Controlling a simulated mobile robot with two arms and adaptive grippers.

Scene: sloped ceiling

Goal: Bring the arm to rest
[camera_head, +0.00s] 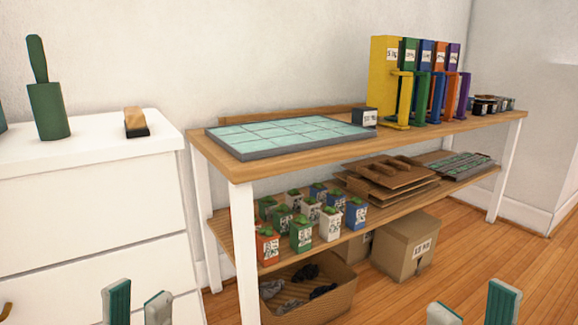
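My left gripper (137,304) shows at the bottom left edge of the head view, in front of the white drawer unit. Its two teal-padded fingers stand apart with nothing visible between them. My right gripper (473,309) shows at the bottom right edge, over the wooden floor. Its two fingers are also apart, with nothing visible between them. Only the fingertips of both grippers show; the arms are out of the picture. Neither gripper touches anything that I can see.
A wooden shelf table (440,133) carries a teal-tiled tray (245,155) and coloured binders. A white drawer unit (90,215) stands left. The floor (480,248) at right is clear.

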